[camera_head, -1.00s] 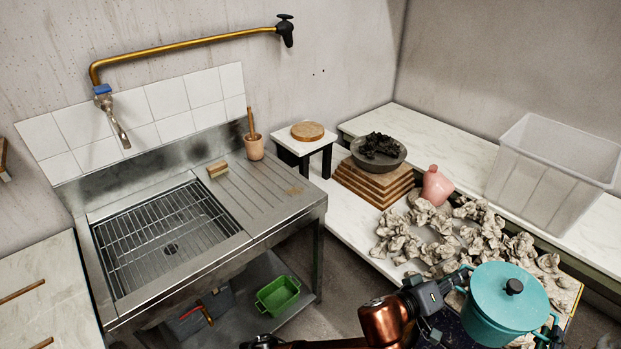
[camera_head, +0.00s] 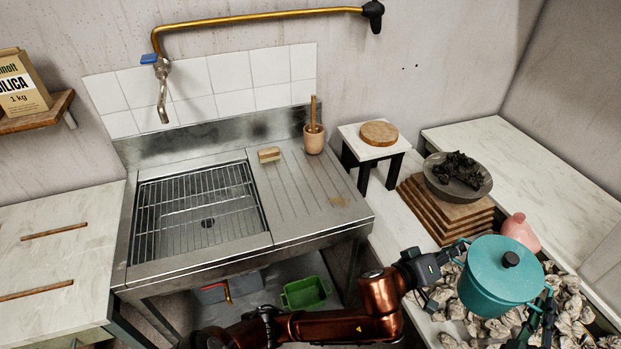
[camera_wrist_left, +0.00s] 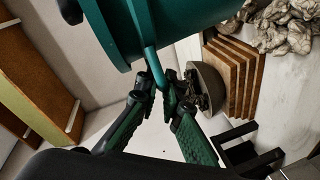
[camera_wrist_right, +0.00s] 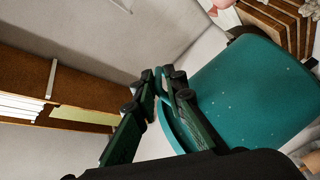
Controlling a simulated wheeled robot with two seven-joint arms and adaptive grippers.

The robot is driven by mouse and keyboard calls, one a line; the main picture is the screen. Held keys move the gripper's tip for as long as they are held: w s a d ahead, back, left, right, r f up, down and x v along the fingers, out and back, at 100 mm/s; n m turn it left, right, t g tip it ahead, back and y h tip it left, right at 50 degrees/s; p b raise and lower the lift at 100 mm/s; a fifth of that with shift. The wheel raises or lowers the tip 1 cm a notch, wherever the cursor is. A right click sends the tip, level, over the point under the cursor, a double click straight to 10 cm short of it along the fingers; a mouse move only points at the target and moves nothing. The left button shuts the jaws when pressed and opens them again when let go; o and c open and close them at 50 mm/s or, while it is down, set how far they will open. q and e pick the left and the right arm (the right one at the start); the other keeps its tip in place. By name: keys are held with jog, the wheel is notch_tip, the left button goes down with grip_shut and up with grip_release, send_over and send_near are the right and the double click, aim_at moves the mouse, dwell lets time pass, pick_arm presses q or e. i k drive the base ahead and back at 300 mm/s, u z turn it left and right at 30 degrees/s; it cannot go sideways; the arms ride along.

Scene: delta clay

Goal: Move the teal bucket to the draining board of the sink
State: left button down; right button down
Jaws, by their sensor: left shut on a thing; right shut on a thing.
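The teal bucket (camera_head: 497,278), with a lid and dark knob, is upright at the lower right of the head view, in front of the clay lumps. My left gripper (camera_head: 455,252) is shut on the bucket's left handle; the left wrist view shows the fingers (camera_wrist_left: 164,88) around it. My right gripper (camera_head: 546,300) is shut on the handle at the bucket's right; its fingers (camera_wrist_right: 160,82) show in the right wrist view. The sink's ribbed draining board (camera_head: 312,190) is to the left of the bucket, right of the rack-covered basin (camera_head: 195,215).
A sponge brush (camera_head: 269,154) and a wooden cup with a stick (camera_head: 314,138) stand at the draining board's back edge. Its middle is mostly clear. A small table (camera_head: 374,142), stacked boards with a bowl (camera_head: 458,178) and a pink vase (camera_head: 520,232) stand right of the sink.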

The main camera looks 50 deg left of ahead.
aim_at(305, 185)
jog(key=u, duration=0.5)
jog(key=i, duration=0.5)
jog(key=u, duration=0.95)
jog(key=i, duration=0.4)
jog(key=u, duration=0.25)
